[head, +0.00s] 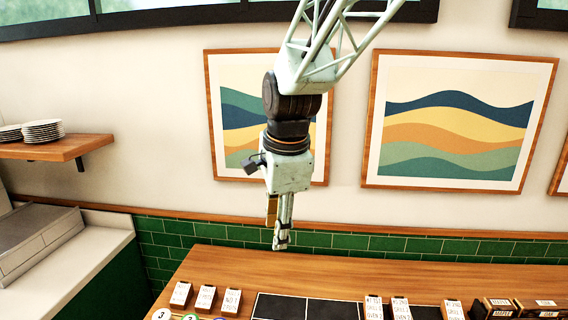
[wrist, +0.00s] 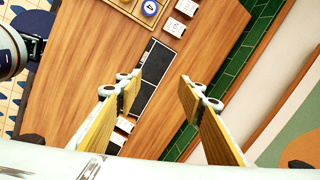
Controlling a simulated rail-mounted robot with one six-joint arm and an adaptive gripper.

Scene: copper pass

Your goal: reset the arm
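My gripper (head: 281,243) hangs pointing down above the back of the wooden counter (head: 220,262) in the head view, clear of its surface. In the wrist view my gripper (wrist: 160,92) has its two fingers well apart, with only counter and dark panels seen between them. It holds nothing.
Small white labelled boxes (head: 206,298) stand on the counter left of the dark panels (head: 307,307). More labelled boxes (head: 400,308) and dark boxes (head: 493,308) stand to the right. A shelf (head: 60,149) with stacked plates (head: 42,130) is at left. Framed pictures (head: 455,120) hang behind my arm.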

